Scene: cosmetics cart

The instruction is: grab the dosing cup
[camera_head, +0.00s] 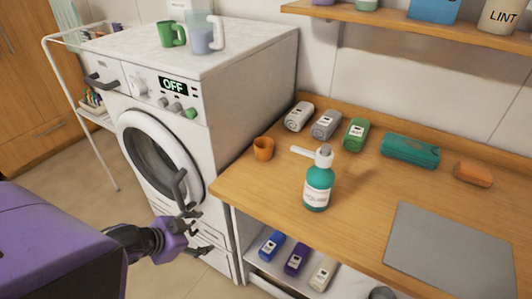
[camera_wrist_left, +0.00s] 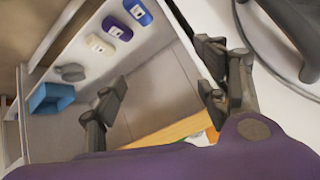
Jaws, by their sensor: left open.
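A small orange cup (camera_head: 263,149), which looks like the dosing cup, stands at the left end of the wooden counter (camera_head: 245,190). My left gripper (camera_head: 203,228) is open and empty, in front of the washing machine (camera_head: 245,75) and below the counter top. It is lower left of the orange cup and apart from it. My right gripper is not in view.
A green mug (camera_head: 171,34) and a clear jug (camera_head: 205,34) stand on the washer. Its round door (camera_head: 150,150) is close to my gripper.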

